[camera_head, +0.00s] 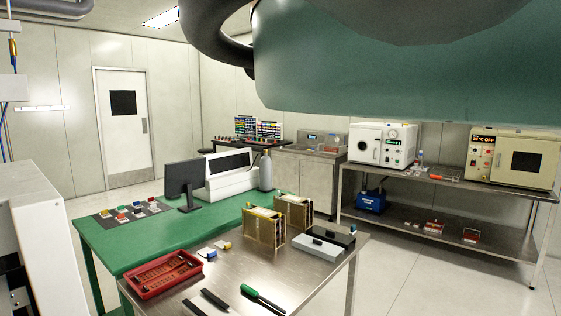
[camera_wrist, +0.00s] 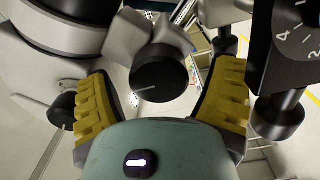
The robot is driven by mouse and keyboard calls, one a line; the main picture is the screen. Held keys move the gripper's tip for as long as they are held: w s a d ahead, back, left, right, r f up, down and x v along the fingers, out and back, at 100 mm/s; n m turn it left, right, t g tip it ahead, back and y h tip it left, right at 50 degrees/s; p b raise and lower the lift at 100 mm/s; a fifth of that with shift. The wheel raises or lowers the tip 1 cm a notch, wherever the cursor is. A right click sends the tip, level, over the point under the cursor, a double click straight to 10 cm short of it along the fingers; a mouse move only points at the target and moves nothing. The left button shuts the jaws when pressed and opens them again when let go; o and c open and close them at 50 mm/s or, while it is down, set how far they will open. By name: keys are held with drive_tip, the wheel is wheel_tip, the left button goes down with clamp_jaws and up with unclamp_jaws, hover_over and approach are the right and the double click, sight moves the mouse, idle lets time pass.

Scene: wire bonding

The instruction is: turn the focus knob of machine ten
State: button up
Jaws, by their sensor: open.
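In the wrist view, a round black knob (camera_wrist: 158,84) with a short white mark on its face sits on a grey housing, upper middle. My gripper (camera_wrist: 166,76) is open, with one yellow-padded finger to the left of this knob and one to the right. Gaps show between the pads and the knob, and I cannot tell how deep the knob lies between them. No label shows that this is the focus knob or that the machine is number ten. In the head view, neither the knob nor my gripper can be made out.
The wrist view shows a smaller dark knob (camera_wrist: 62,110) close by the left finger and a black numbered dial (camera_wrist: 299,38) with a dark knob (camera_wrist: 280,114) near the right finger. In the head view, a steel table (camera_head: 215,291) and a green bench (camera_head: 130,245) stand ahead.

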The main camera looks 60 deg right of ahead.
drive_tip(key=m+p, duration=0.2)
drive_tip(key=r+m+p, duration=0.1)
drive_tip(key=m+p, duration=0.1)
drive_tip(key=p, duration=0.1)
drive_tip(key=m+p, duration=0.3)
drive_tip(key=shift+w+p, duration=0.15)
drive_tip(key=shift+p, duration=0.15)
drive_tip(key=m+p, duration=0.3)
drive_tip(key=m, duration=0.1)
drive_tip(key=shift+w, duration=0.1)
drive_tip(key=m+p, duration=0.1)
drive_tip(key=m, duration=0.2)
drive_tip(key=m+p, duration=0.2)
drive_tip(key=shift+f+m+p, duration=0.2)
drive_tip(key=shift+m+p, duration=0.1)
drive_tip(key=shift+m, duration=0.1)
drive_tip(key=s+d+b, duration=0.1)
drive_tip(key=d+b, duration=0.3)
drive_tip(key=d, duration=1.1)
drive_tip(key=s+d+r+n+t+y+p, duration=0.1)
drive_tip(key=r+p, duration=0.5)
drive_tip(key=r, duration=0.6)
drive_tip(key=s+r+n+t+y+p, duration=0.2)
drive_tip(key=r+y+p, duration=0.4)
drive_tip(key=r, duration=0.7)
drive_tip(key=shift+s+d+n, duration=0.3)
drive_tip(key=shift+d+n, duration=0.1)
drive_tip(key=shift+n, duration=0.1)
drive_tip(key=shift+r, duration=0.1)
